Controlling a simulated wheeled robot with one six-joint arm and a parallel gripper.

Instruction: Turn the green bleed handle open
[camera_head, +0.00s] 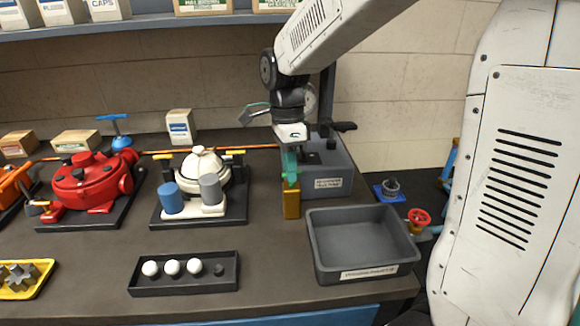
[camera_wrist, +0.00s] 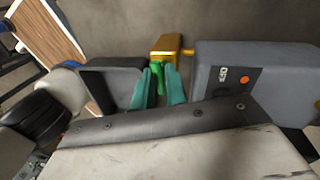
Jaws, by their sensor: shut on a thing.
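The green bleed handle (camera_wrist: 158,75) sits on a brass-yellow block (camera_wrist: 165,45), which also shows in the head view (camera_head: 292,204) beside the grey machine. My gripper (camera_head: 290,176) points down over the block, with its teal fingers closed around the handle. In the wrist view my gripper (camera_wrist: 160,85) has one finger on each side of the green handle. The fingers hide part of the handle, and its turn angle is hard to tell.
A grey machine (camera_head: 334,184) with an orange button (camera_wrist: 245,82) stands right beside the block. An empty grey tray (camera_head: 362,279) lies in front. A white motor (camera_head: 203,168), a red motor (camera_head: 88,183) and a black ball rack (camera_head: 184,286) are to the left. A shelf (camera_head: 150,23) runs above.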

